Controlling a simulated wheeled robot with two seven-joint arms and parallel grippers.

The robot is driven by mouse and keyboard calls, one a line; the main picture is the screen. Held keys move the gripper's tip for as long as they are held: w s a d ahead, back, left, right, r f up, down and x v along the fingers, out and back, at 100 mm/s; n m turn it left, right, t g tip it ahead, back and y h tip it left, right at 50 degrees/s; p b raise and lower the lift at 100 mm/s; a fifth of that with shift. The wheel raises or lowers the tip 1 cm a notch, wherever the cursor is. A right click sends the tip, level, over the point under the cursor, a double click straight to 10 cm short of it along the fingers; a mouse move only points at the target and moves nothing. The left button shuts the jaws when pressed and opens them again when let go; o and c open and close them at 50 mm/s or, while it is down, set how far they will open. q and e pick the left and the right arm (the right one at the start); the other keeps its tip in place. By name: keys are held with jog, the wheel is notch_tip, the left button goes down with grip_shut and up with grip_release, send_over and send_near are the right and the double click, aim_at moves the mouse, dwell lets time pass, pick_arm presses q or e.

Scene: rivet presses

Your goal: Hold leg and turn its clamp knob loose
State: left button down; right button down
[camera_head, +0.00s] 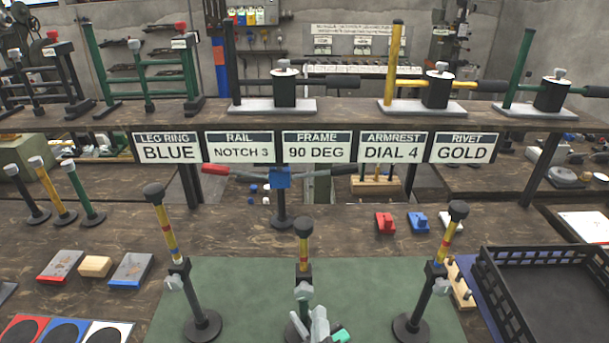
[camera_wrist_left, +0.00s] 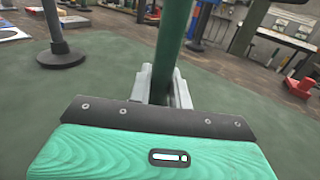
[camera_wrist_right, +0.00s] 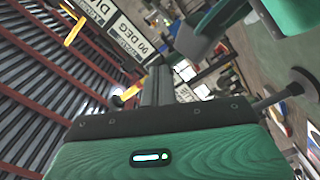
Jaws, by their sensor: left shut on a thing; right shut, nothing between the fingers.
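The middle leg (camera_head: 303,252) stands upright on the green mat (camera_head: 240,290), with a dark top cap and coloured bands. Its grey clamp knob (camera_head: 303,291) faces me, just above the gripper fingers at the bottom edge. My left gripper (camera_wrist_left: 163,80) is shut around a green upright part of the leg (camera_wrist_left: 174,40). My right gripper (camera_wrist_right: 160,82) is shut and empty; in the head view pale fingers (camera_head: 319,325) show close beside the leg below the knob. Whether they touch the knob I cannot tell. The leg's base is mostly hidden.
A left leg (camera_head: 170,235) and a right leg (camera_head: 446,235) with similar knobs stand on the mat either side. A black tray (camera_head: 545,255) is at right. Red and blue blocks lie behind. A shelf with signs (camera_head: 317,146) crosses the back.

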jog(key=shift+w, duration=1.05)
jog(key=shift+a+r, duration=0.2)
jog(key=shift+a, duration=0.1)
jog(key=shift+d+r, duration=0.15)
jog(key=shift+r, duration=0.2)
dwell(0.4)
jog(key=shift+d, duration=0.2)
jog(key=s, duration=0.6)
jog(key=shift+d+f, duration=0.2)
jog(key=shift+d, duration=0.05)
